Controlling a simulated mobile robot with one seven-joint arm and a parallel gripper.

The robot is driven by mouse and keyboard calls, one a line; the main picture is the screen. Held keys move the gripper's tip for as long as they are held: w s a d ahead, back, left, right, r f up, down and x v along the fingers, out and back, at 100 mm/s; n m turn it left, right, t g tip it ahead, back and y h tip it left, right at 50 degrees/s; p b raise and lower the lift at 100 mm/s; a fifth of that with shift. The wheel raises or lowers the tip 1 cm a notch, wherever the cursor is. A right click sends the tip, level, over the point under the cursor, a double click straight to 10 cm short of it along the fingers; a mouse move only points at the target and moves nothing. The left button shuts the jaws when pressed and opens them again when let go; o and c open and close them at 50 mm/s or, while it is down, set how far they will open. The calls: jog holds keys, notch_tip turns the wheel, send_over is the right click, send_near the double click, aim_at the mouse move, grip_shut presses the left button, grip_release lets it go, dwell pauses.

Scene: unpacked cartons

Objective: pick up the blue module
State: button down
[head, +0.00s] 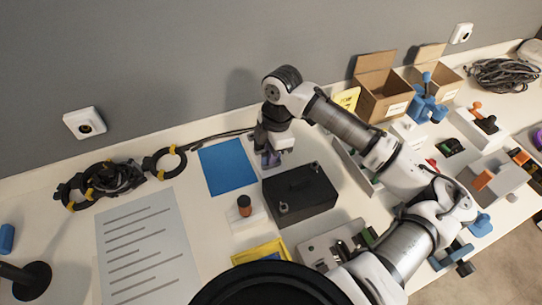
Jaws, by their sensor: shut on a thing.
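My gripper (268,152) points down behind the black box, near the right edge of the blue sheet. It is shut on a small dull-blue piece (271,161), which looks like the blue module. The fingers hide much of it. It is small in the head view, and I cannot tell whether it touches the table or hangs just above it.
A black box (300,192) stands just in front of my gripper, and a flat blue sheet (228,167) lies to its left. Open cartons (383,100) and a blue clamp-like part (427,98) stand at right. Coiled cables (103,182) and a printed sheet (148,245) lie left.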

dwell(0.3)
notch_tip(320, 180, up, 20)
jog(key=shift+b, duration=0.45)
jog(key=shift+s, duration=0.15)
dwell(0.5)
